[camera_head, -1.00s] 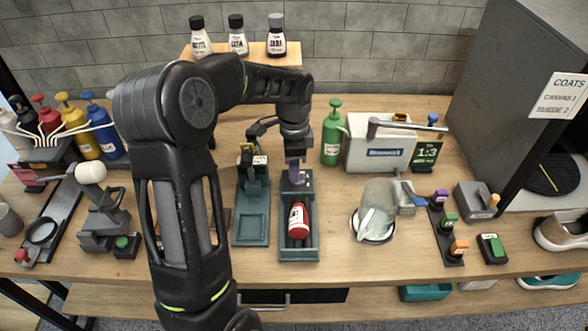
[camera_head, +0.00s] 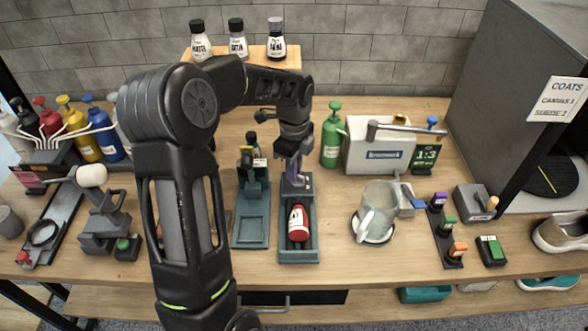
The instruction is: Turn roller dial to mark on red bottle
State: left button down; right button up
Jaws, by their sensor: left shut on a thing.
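The red bottle (camera_head: 298,223) with a white label lies in a dark teal roller cradle (camera_head: 285,255) at the middle of the table. Its label faces up. My left gripper (camera_head: 293,181) reaches down from above to the far end of this cradle. It is shut on the small grey dial block (camera_head: 305,182) there, just beyond the bottle. The fingers hide most of the dial, and I cannot make out the mark. My right gripper is out of view.
A second teal stand (camera_head: 251,218) is close on the left. Bare table lies between cradle and pitcher.

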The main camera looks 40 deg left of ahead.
pick_arm(q)
jog(key=shift+r, duration=0.1)
jog(key=c, duration=1.5)
grip_release()
notch_tip(320, 180, up, 8)
jog(key=shift+f+b, duration=0.15)
jog(key=shift+b, duration=0.35)
